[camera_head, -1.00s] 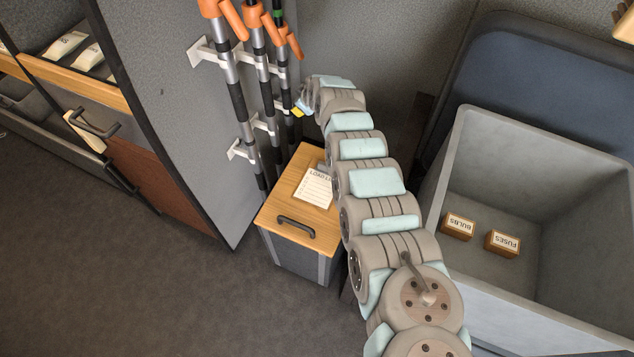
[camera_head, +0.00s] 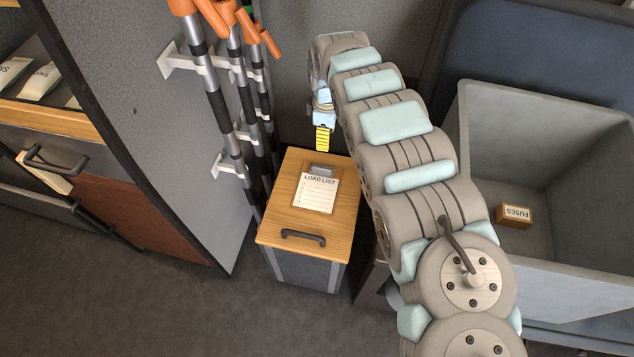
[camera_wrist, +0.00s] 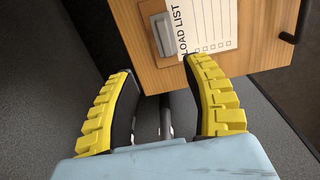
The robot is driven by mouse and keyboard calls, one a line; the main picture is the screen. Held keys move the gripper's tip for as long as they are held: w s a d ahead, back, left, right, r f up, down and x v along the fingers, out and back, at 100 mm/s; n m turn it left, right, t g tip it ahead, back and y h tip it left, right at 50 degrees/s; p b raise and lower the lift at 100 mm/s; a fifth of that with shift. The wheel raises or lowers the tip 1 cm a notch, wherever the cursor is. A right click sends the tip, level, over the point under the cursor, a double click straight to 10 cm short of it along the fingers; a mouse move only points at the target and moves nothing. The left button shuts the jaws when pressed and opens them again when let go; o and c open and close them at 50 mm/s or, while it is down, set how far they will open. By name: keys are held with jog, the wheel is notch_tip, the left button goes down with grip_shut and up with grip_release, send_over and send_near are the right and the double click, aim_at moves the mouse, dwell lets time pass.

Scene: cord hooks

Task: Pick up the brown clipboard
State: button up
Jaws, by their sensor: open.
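A clipboard (camera_head: 315,193) with a white LOAD LIST sheet and a grey metal clip lies on the wooden top of a grey cabinet. Its brown board is hard to tell from the wooden top. In the wrist view the clip (camera_wrist: 162,33) and part of the sheet show at the top. My gripper (camera_head: 323,150) is open and empty, with yellow ridged fingers, near the far edge of the cabinet top on the clip side. In the wrist view its fingertips (camera_wrist: 158,70) are spread near that edge, apart from the clipboard.
The cabinet top (camera_head: 277,222) has a dark handle (camera_head: 303,238) on its near side. Orange-handled poles (camera_head: 215,100) stand on wall brackets to the left. A large grey bin (camera_head: 480,140) with a FUSES box (camera_head: 514,215) stands right. The floor (camera_head: 150,310) in front is clear.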

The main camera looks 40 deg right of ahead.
aim_at(322, 166)
notch_tip(322, 166, down, 10)
jog(key=shift+r+b, duration=0.25)
jog(key=shift+b, duration=0.55)
jog(key=f, duration=0.2)
jog(key=a+f+b, duration=0.1)
jog(key=f, duration=0.1)
jog(key=shift+w+a, duration=0.1)
jog(key=shift+w, duration=0.05)
jog(key=shift+f+b, duration=0.3)
jog(key=shift+f, duration=0.3)
grip_shut()
